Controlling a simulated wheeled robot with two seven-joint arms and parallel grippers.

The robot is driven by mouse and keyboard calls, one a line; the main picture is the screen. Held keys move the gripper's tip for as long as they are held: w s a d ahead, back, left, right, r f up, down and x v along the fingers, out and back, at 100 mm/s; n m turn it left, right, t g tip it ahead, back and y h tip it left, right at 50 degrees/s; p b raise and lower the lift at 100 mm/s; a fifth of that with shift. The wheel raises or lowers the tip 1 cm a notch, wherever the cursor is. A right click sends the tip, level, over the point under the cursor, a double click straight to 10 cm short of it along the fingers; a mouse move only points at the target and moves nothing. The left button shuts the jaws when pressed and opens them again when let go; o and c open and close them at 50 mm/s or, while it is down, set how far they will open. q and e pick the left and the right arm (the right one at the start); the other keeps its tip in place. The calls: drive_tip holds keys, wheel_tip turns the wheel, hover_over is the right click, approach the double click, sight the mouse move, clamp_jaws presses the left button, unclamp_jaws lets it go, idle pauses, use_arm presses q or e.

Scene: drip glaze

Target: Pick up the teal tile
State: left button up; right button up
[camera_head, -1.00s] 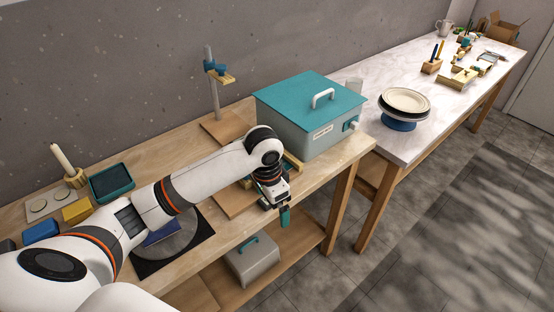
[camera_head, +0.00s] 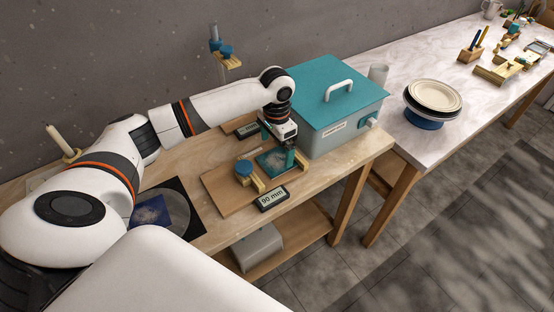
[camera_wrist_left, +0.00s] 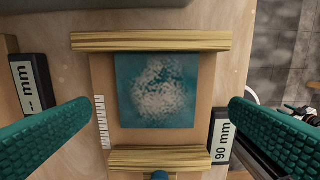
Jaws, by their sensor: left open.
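The teal tile (camera_head: 268,163) has a pale speckled patch in its middle. It lies flat on a wooden board (camera_head: 222,187) between wooden bars. In the wrist view the whole tile (camera_wrist_left: 157,92) shows, with one bar (camera_wrist_left: 152,41) along its upper edge and another (camera_wrist_left: 160,158) just below it. My left gripper (camera_head: 284,152) is over the tile in the head view and hides part of it. In the wrist view its teal-padded fingers (camera_wrist_left: 160,140) are open wide, one to each side of the tile, with nothing between them touching it.
A grey box with a teal lid (camera_head: 333,92) stands close behind and right of the tile.

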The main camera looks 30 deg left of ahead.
sight(276, 160)
use_arm(q)
wheel_tip(276, 160, down, 4)
drive_tip(key=shift+a+r+p, duration=0.1)
drive_tip(key=shift+r+p, duration=0.1)
drive_tip(key=shift+p, duration=0.25)
drive_tip(key=shift+w+f, duration=0.15)
drive_tip(key=shift+f, duration=0.4)
drive_tip(key=c, duration=0.8)
drive_tip(key=shift+c, duration=1.1)
use_arm(e)
drive_tip(key=shift+w+r, duration=0.65)
drive_tip(key=shift+w, duration=0.1)
